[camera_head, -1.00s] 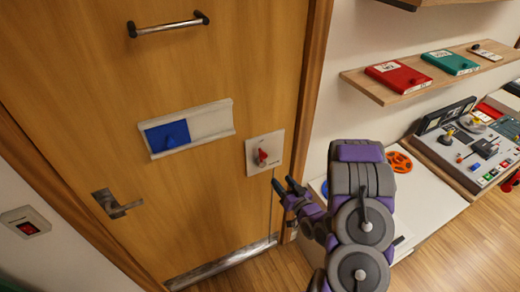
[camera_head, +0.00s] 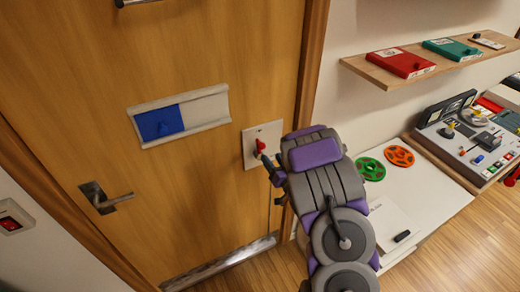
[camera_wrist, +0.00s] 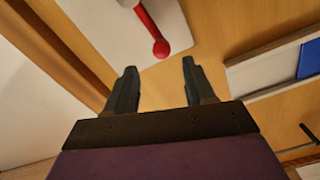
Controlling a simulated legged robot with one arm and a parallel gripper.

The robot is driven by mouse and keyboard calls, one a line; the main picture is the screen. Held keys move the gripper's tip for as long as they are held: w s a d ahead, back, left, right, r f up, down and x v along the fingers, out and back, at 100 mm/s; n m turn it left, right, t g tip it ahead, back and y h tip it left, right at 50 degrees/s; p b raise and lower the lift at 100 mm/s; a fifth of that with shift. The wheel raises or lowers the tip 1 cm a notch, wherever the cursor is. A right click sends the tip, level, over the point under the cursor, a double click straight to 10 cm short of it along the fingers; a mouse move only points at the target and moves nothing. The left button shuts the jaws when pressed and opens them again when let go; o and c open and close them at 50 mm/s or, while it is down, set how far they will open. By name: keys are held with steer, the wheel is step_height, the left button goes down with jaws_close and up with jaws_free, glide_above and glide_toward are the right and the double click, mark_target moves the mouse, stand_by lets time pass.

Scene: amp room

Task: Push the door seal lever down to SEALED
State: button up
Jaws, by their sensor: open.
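The door seal lever (camera_head: 261,146) is a small red handle on a pale plate (camera_head: 250,153) at the right side of the wooden door. In the wrist view the red lever (camera_wrist: 151,30) ends in a round knob, just beyond the fingertips and between their lines. My gripper (camera_head: 268,163) is close to the plate's lower right edge in the head view, and my arm hides part of it. In the wrist view my gripper (camera_wrist: 160,75) has its two dark fingers apart with nothing between them. A gap shows between the fingertips and the knob.
The door (camera_head: 230,60) carries a blue and white sliding panel (camera_head: 178,117) and a metal handle (camera_head: 108,200). A shelf (camera_head: 385,75) with red and green cases is at the upper right. A low white table (camera_head: 430,205) with reels and a control console (camera_head: 470,140) stand right.

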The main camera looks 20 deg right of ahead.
mark_target(260, 142)
steer(key=shift+w+a+b, duration=0.1)
steer(key=shift+w+b, duration=0.75)
steer(key=w, duration=0.8)
steer(key=shift+w+a+r, duration=0.1)
steer(key=shift+w+r, duration=0.05)
steer(key=shift+w, duration=0.15)
jaws_close()
